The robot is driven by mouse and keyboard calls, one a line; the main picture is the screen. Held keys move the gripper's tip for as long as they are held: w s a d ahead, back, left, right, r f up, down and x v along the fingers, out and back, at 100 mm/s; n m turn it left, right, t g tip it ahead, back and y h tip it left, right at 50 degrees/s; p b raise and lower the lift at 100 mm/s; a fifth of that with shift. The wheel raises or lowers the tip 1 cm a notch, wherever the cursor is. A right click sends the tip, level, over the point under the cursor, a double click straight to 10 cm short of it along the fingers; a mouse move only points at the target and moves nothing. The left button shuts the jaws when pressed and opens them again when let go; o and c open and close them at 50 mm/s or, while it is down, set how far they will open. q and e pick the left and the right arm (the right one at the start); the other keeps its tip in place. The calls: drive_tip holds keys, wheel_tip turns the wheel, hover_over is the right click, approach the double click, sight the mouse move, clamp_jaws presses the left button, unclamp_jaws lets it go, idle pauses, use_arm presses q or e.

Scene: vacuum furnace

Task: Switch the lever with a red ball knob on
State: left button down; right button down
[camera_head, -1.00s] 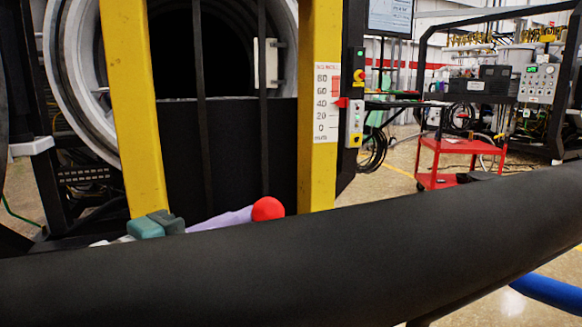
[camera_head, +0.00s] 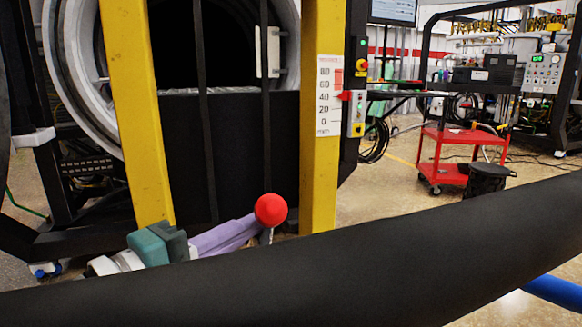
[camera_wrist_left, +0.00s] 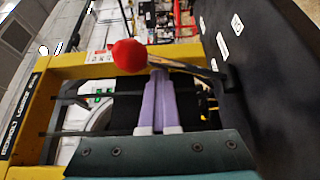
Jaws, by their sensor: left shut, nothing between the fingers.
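The lever's red ball knob (camera_head: 271,210) shows just right of my left gripper's fingertips in the head view. A short piece of its metal stem shows below the ball. My left gripper (camera_head: 252,222) has a teal body and two purple fingers, which are shut together and empty. In the left wrist view the red ball (camera_wrist_left: 129,56) is left of the fingertips (camera_wrist_left: 160,72), and the lever's rod runs right from it, close by the tips. I cannot tell whether fingers and lever touch. The lever's base is hidden in the head view. My right gripper is not in view.
A thick black bar (camera_head: 300,255) crosses the foreground. Behind the lever stand a yellow post (camera_head: 320,180) with a millimetre scale and the open round furnace. A red cart (camera_head: 463,139) stands farther back right. In the left wrist view, a dark panel with white labels lies right.

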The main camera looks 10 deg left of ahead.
use_arm(q)
drive_tip(key=shift+s+d, duration=0.1)
wheel_tip(320, 180, up, 20)
drive_tip(key=p, duration=1)
drive_tip(key=s+f+m+g+y+p, duration=0.25)
drive_tip(key=s+m+g+p, duration=0.2)
drive_tip(key=s, duration=0.25)
drive_tip(key=s+f+m+g+y+p, duration=0.1)
drive_tip(key=s+f+m+g+p, duration=0.2)
drive_tip(key=s+m+p, duration=0.3)
drive_tip(key=s+a+m+g+y+p, duration=0.4)
drive_tip(key=s+m+g+p, duration=0.15)
drive_tip(key=s, duration=0.85)
wheel_tip(320, 180, up, 37)
drive_tip(key=w+p, duration=0.1)
drive_tip(key=p, duration=3.5)
drive_tip(key=shift+w+r+n, duration=0.15)
drive_tip(key=shift+r+n, duration=0.05)
drive_tip(key=shift+n, duration=0.2)
drive_tip(key=shift+a, duration=0.1)
